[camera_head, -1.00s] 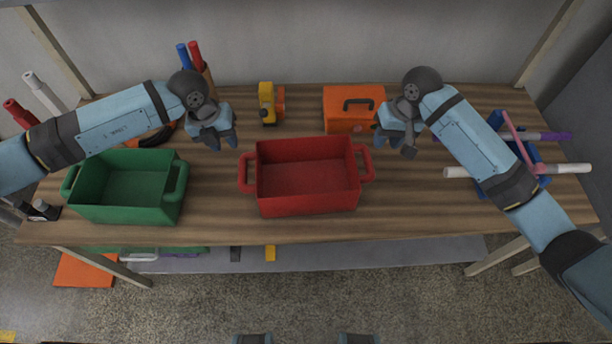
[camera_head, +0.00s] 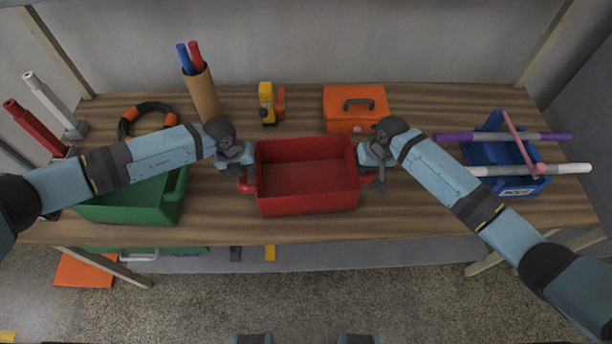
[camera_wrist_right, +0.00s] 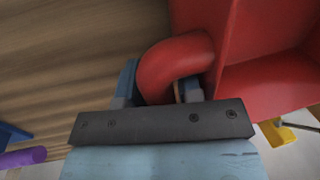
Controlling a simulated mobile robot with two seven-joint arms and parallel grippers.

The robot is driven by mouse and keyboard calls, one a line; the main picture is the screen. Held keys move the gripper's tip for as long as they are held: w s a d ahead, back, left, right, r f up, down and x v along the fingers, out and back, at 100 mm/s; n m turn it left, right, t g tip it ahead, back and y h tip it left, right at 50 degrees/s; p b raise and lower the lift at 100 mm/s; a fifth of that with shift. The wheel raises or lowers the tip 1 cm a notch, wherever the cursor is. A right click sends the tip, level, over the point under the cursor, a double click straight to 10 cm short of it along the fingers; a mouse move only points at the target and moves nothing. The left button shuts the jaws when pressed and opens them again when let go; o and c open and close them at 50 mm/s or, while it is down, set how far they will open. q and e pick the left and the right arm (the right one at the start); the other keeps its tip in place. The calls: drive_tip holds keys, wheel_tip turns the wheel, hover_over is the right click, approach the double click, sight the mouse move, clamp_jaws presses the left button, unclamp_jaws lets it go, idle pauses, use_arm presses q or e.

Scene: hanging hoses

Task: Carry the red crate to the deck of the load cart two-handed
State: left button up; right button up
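The red crate (camera_head: 308,203) stands upright on the wooden workbench, with a loop handle at each end. My left gripper (camera_head: 241,174) is down at its left handle (camera_head: 247,187); its fingers are mostly hidden by the hand, so their opening is unclear. My right gripper (camera_head: 376,177) is at the right handle. In the right wrist view, the right gripper (camera_wrist_right: 158,88) has its fingers apart on either side of the handle (camera_wrist_right: 178,62), one finger inside the loop; no firm squeeze shows. The load cart is not recognisable in view.
A green crate (camera_head: 130,213) stands left, under my left forearm. Behind are an orange toolbox (camera_head: 343,122), a yellow tool (camera_head: 266,103) and a tan cup (camera_head: 204,95) with rods. A blue holder (camera_head: 490,152) with rods stands right. Bare bench (camera_head: 420,225) lies in front right.

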use_arm(q)
clamp_jaws()
use_arm(e)
clamp_jaws()
use_arm(q)
drive_tip(key=shift+r, duration=0.1)
use_arm(e)
drive_tip(key=shift+r, duration=0.1)
